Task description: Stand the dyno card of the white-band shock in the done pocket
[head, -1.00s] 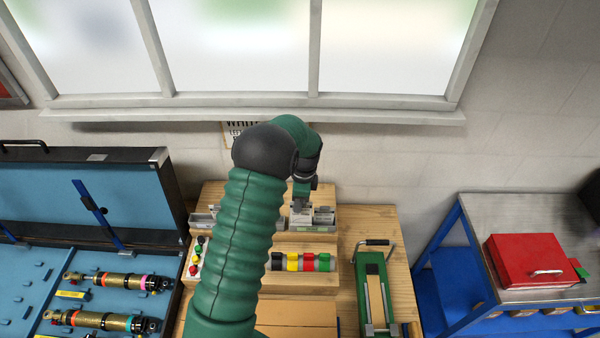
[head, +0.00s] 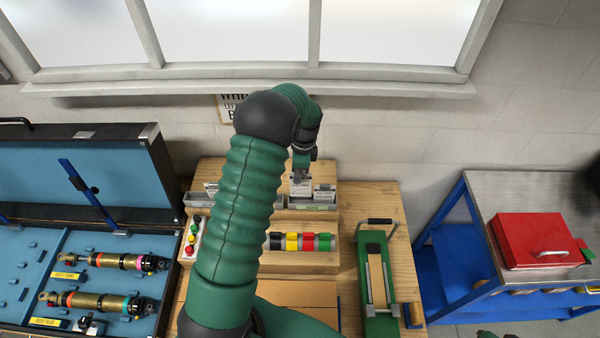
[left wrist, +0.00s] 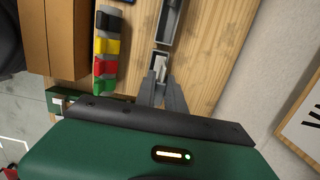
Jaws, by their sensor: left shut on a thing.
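My left gripper (head: 302,165) is at the back of the wooden bench, above the grey card pockets (head: 313,204). It is shut on a pale card (head: 300,185), which is upright at the pockets; I cannot tell whether its lower edge is inside one. The left wrist view shows the gripper (left wrist: 162,92) with its fingers together, over the end of the grey pocket row (left wrist: 166,25). Another pale card (head: 325,192) stands just right of the held one. Writing on the cards is too small to read. No white-band shock can be made out.
Left is an open blue-lined case (head: 75,250) with shocks (head: 110,261). The bench holds a button box (head: 192,238), a bar with black, yellow, red and green clips (head: 300,242) and a green fixture (head: 376,270). A red box (head: 541,240) sits on the right cart.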

